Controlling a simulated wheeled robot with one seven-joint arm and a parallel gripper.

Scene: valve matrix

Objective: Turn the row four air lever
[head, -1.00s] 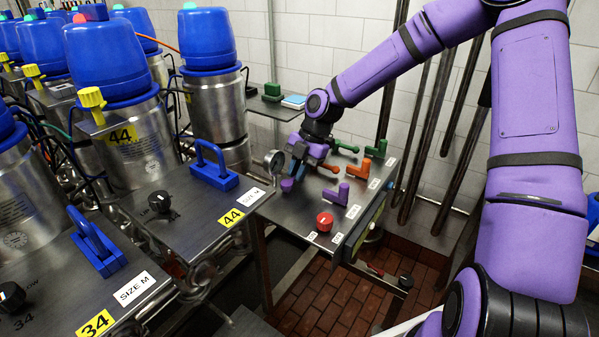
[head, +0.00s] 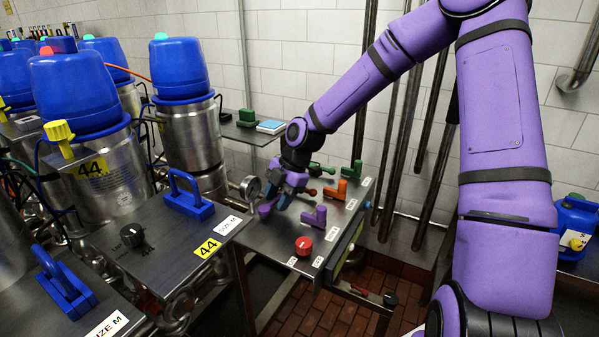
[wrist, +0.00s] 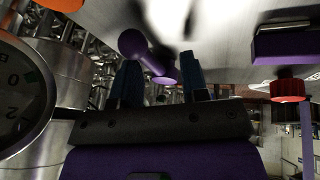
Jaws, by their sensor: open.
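My gripper (head: 278,197) is open over the left side of the steel valve panel (head: 262,235). A small purple lever (head: 264,209) is at its fingers and is partly hidden by them in the head view. In the wrist view this purple lever (wrist: 142,50) shows between the two open fingers of my gripper (wrist: 162,75); I cannot tell whether they touch it. The row labels are too small to read.
A red knob (head: 303,245) sits at the panel's front; it also shows in the wrist view (wrist: 288,89). A pressure gauge (head: 250,187) stands at the panel's left edge. A plate with a blue handle (head: 188,196) lies to the left. Vertical pipes (head: 398,150) line the back wall.

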